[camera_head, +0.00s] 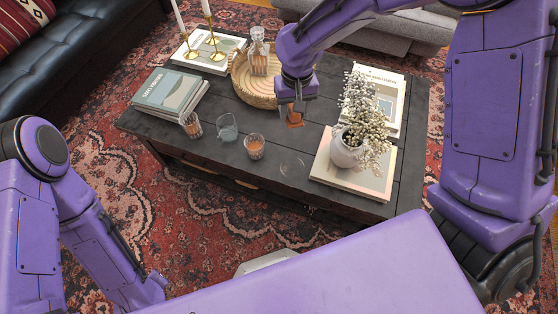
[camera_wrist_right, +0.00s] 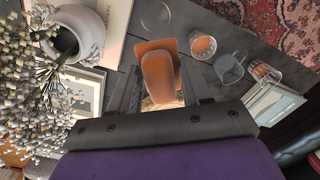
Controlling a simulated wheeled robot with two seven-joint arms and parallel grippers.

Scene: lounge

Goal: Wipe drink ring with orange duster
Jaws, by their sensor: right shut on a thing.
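The orange duster (camera_head: 295,121) is at the middle of the dark coffee table. My right gripper (camera_head: 296,106) is above it, shut on its handle; the right wrist view shows the rounded handle (camera_wrist_right: 158,76) between the fingers and the flat orange head (camera_wrist_right: 157,47) beyond. I cannot tell whether the head touches the table. The drink ring (camera_head: 292,167) is a faint pale circle near the table's front edge, in front of the duster and apart from it. My left arm shows at the left, but its gripper is not visible.
A white flower vase (camera_head: 347,150) stands on a book right of the ring. Glasses (camera_head: 254,147) and a small pitcher (camera_head: 227,127) stand to the left. A woven tray (camera_head: 247,88) with a decanter (camera_head: 258,50) is behind. Bare tabletop lies between duster and ring.

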